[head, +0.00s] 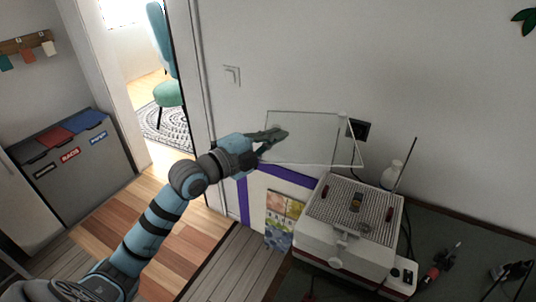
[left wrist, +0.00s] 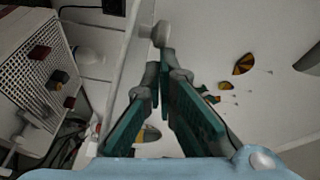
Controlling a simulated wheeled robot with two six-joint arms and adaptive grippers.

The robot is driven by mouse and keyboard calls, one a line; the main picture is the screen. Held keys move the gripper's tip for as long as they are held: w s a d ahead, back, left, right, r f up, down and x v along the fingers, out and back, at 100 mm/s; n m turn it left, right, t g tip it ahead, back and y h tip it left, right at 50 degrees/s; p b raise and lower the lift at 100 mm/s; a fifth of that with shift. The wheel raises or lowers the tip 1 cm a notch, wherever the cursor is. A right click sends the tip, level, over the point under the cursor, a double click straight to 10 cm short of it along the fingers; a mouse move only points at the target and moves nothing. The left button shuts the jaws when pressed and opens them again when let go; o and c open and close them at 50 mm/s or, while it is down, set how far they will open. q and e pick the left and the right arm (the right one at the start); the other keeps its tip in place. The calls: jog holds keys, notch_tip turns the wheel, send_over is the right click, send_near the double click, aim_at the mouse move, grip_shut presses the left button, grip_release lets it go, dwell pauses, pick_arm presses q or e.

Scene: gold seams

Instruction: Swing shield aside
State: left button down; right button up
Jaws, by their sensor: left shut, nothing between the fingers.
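The shield (head: 310,118) is a clear panel with a pale rim, standing out to the left above the white machine (head: 330,246). In the left wrist view its pale edge (left wrist: 130,62) runs beside my fingers. My left gripper (head: 284,134) is shut and empty. In the head view it overlaps the shield's left part; I cannot tell whether it touches. In the left wrist view the closed fingers (left wrist: 166,68) point toward a round pale knob (left wrist: 160,33). My right gripper is not in view.
The machine has a perforated top plate (head: 374,213) with red pieces and a small dark block. A white bottle (head: 392,174) stands behind it. Tools (head: 438,268) lie on the dark bench at right. A grey bin cabinet (head: 75,165) and open doorway are at left.

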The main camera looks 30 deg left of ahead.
pick_arm(q)
jog(key=a+b, duration=0.1)
jog(key=w+a+f+b, duration=0.1)
jog(key=w+a+b, duration=0.1)
jog(key=shift+a+f+b, duration=0.15)
jog(key=shift+a+b, duration=0.1)
jog(key=shift+b, duration=0.05)
jog(key=w+a+b, duration=0.1)
jog(key=a, duration=0.1)
jog(key=w+a+r+b, duration=0.1)
jog(key=w, duration=0.1)
jog(key=shift+w+a+b, duration=0.1)
jog(key=shift+a+b, duration=0.25)
jog(key=shift+a, duration=0.05)
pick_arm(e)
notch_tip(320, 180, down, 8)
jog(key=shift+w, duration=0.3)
pick_arm(q)
jog(key=shift+d+r, duration=0.1)
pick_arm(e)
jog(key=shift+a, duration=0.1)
